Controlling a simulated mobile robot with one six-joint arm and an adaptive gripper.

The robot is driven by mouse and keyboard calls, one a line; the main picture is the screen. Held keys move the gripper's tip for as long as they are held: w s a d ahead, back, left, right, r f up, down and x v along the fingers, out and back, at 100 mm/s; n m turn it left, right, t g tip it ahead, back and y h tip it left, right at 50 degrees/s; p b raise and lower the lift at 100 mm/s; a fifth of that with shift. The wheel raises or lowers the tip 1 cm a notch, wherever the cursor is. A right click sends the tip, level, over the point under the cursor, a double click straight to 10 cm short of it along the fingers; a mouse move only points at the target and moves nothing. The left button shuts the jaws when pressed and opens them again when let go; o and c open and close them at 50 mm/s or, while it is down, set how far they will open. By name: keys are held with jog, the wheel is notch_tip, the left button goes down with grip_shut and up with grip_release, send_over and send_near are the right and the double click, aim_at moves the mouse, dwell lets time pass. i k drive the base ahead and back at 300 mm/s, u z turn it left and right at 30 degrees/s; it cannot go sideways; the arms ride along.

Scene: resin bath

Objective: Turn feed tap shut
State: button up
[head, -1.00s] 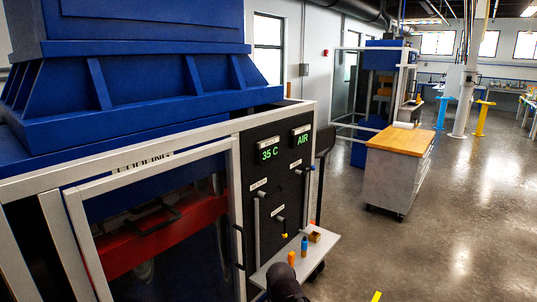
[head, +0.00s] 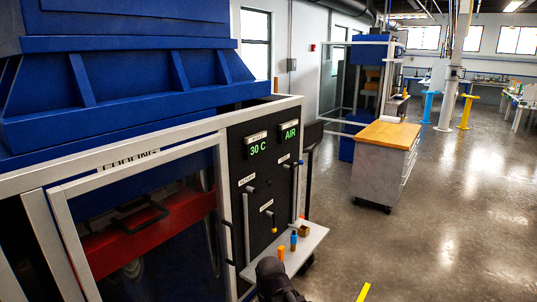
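The black control panel (head: 262,175) is on the front of the blue and grey machine. It carries several small taps under white labels that are too small to read surely, so I cannot tell which is the feed tap. One tap (head: 250,189) is at the left, above a grey pipe. A lower tap (head: 269,214) has a handle hanging down with a yellow tip. Another tap (head: 298,163) is at the upper right, with a blue end, above a second pipe. A dark part of my arm shows at the bottom centre. My gripper is not in view.
Green displays read 30 C (head: 258,149) and AIR (head: 291,134). A grey shelf (head: 305,240) below the panel holds an orange piece (head: 281,254), a blue bottle (head: 294,242) and a small brown box (head: 304,230). A wood-topped cabinet (head: 387,160) stands right; open floor lies in front.

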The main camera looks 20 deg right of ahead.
aim_at(300, 162)
jog(key=k, duration=0.65)
jog(key=z, duration=0.4)
jog(key=i, duration=1.5)
jog(key=u, duration=0.4)
